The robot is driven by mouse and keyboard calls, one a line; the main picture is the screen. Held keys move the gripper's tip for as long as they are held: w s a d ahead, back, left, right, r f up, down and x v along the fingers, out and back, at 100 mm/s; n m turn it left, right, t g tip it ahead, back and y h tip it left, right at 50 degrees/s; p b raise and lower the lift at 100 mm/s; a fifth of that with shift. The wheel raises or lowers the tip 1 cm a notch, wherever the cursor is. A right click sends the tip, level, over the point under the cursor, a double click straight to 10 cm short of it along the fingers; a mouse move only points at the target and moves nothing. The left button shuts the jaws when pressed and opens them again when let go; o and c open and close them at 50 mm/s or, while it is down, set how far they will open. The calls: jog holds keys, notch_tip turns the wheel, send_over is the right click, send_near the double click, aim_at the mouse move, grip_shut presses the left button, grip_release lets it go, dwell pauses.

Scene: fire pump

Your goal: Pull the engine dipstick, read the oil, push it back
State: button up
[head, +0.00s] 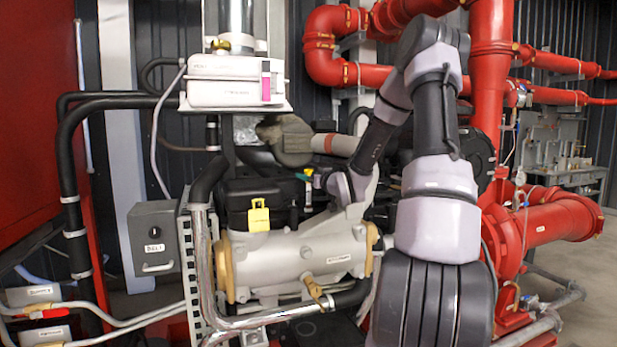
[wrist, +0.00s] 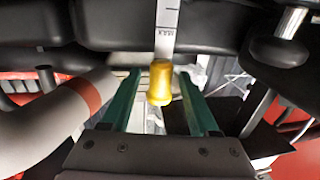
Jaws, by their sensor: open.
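The yellow dipstick handle (wrist: 160,82) shows in the wrist view. My gripper (wrist: 159,88) is open, with one green finger on each side of the handle and a visible gap at both. In the head view my gripper (head: 308,178) is small, beside the black top of the engine (head: 270,195). My arm partly hides that area, and the handle cannot be made out there.
A pale pipe with a red band (wrist: 88,96) lies close to the left of my fingers. Black engine parts (wrist: 215,20) and a bolt-like post (wrist: 290,25) crowd the far side. A yellow tag (head: 259,216) hangs at the engine's front, above a grey cylinder (head: 300,255).

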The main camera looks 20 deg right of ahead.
jog(key=shift+w, duration=0.1)
grip_shut()
dwell(1.4)
